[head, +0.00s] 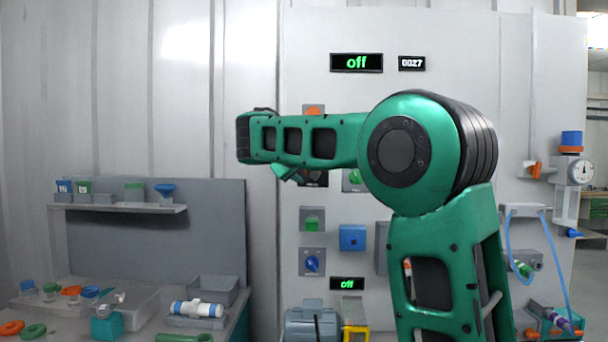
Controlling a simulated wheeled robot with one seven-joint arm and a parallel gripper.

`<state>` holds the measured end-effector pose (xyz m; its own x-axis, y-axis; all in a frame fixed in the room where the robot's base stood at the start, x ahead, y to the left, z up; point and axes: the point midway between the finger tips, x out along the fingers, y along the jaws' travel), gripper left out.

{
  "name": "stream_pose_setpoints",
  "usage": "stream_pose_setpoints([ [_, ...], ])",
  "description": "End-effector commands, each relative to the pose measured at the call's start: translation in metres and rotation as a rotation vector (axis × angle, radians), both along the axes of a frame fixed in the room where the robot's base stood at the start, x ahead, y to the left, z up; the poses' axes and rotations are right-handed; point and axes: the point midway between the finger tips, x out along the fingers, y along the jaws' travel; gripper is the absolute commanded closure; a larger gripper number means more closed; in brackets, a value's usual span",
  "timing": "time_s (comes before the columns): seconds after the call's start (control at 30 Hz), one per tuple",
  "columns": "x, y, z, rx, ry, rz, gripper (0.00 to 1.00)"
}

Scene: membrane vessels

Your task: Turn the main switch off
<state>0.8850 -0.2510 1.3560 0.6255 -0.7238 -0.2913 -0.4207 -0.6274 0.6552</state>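A light panel (455,110) stands in front of me. The large upper display (356,63) reads "off" in green, and a lower display (347,284) also reads "off". A blue rotary knob (312,263) sits on a grey plate, its handle tilted. Above it is a green switch (312,223), with a blue square part (352,237) to its right. My green arm crosses the panel and hides part of it. A dark fitting behind the forearm is mostly covered, and I cannot tell which control is the main switch. My gripper cannot be made out.
An orange part (313,110) shows just above my forearm. A small counter (411,64) reads 0027. At left, a bench holds a grey tray (212,290), rings and fittings under a shelf (118,207). At right are a gauge (582,172) and blue tubing (511,245).

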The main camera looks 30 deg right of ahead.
Motion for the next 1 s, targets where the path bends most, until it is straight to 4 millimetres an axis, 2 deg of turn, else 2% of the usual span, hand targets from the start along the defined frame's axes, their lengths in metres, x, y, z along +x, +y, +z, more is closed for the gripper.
stream_pose_setpoints([
  [0.17, -0.011, 0.015, 0.006, 0.001, -0.001, 0.004, 0.42],
  [0.6, -0.055, 0.07, 0.027, 0.001, 0.0, 0.005, 0.42],
  [1.0, -0.064, 0.078, 0.03, 0.001, 0.001, 0.002, 0.42],
])
